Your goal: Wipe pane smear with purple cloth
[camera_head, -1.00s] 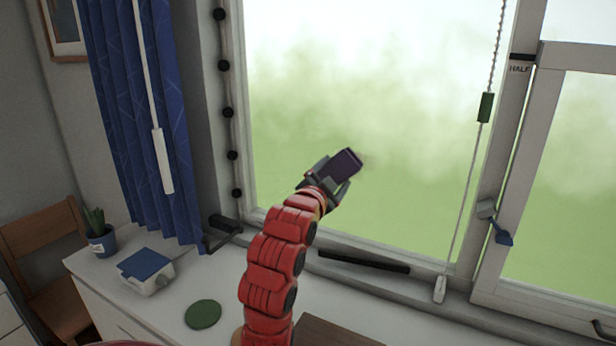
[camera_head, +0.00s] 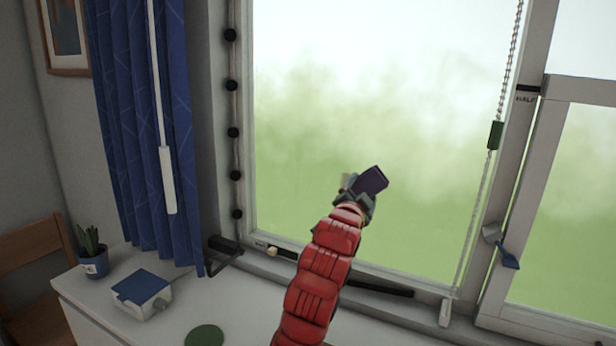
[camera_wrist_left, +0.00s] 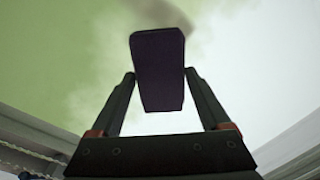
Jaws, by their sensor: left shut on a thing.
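A dark purple cloth (camera_head: 372,180), folded into a small block, is held in my left gripper (camera_head: 360,192) in front of the large window pane (camera_head: 400,110). In the left wrist view the cloth (camera_wrist_left: 158,68) sits between the two fingers of the left gripper (camera_wrist_left: 160,88), which is shut on it. A brownish smear (camera_wrist_left: 155,12) shows on the pane just past the cloth's far edge. Whether the cloth touches the glass I cannot tell. My right gripper is not in view.
A bead chain with a green piece (camera_head: 495,135) hangs at the pane's right. A blue-handled latch (camera_head: 508,258) sits on the right frame. A blue curtain (camera_head: 150,130), potted plant (camera_head: 92,255), blue-topped box (camera_head: 142,292) and green disc (camera_head: 205,336) are at left.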

